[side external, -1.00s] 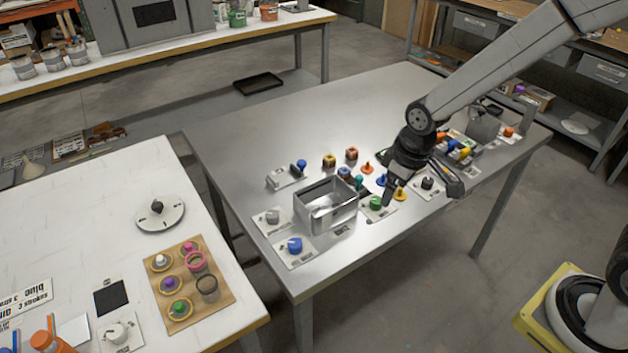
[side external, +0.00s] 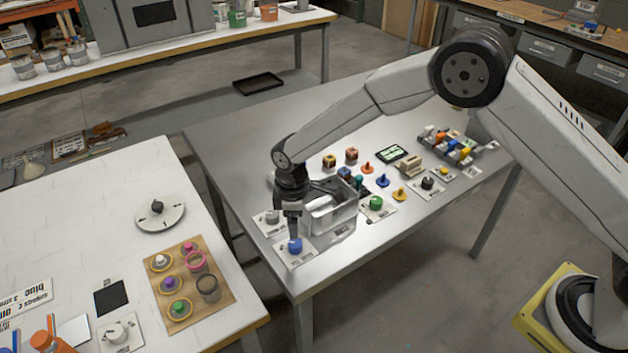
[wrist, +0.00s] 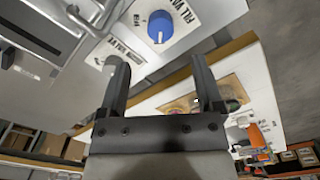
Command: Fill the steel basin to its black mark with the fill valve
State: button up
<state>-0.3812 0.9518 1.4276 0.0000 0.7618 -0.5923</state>
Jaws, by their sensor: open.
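The steel basin (side external: 335,222) stands near the front left corner of the metal table, partly hidden behind my arm. My gripper (side external: 292,226) points down close to the knob. In the wrist view my gripper (wrist: 161,72) has its fingers wide apart with nothing between them. I cannot tell whether a finger touches the knob.
A grey drain valve knob (side external: 272,216) sits left of the basin. A green knob (side external: 376,202) and several small coloured pieces lie to the right. A white table (side external: 75,235) with a wooden tray (side external: 225,299) stands to the left. The back of the metal table is clear.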

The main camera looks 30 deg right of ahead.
aim_at(295, 243)
jog(key=shift+a+f, duration=0.1)
jog(key=shift+f, duration=0.15)
jog(key=shift+f, duration=3.7)
grip_shut()
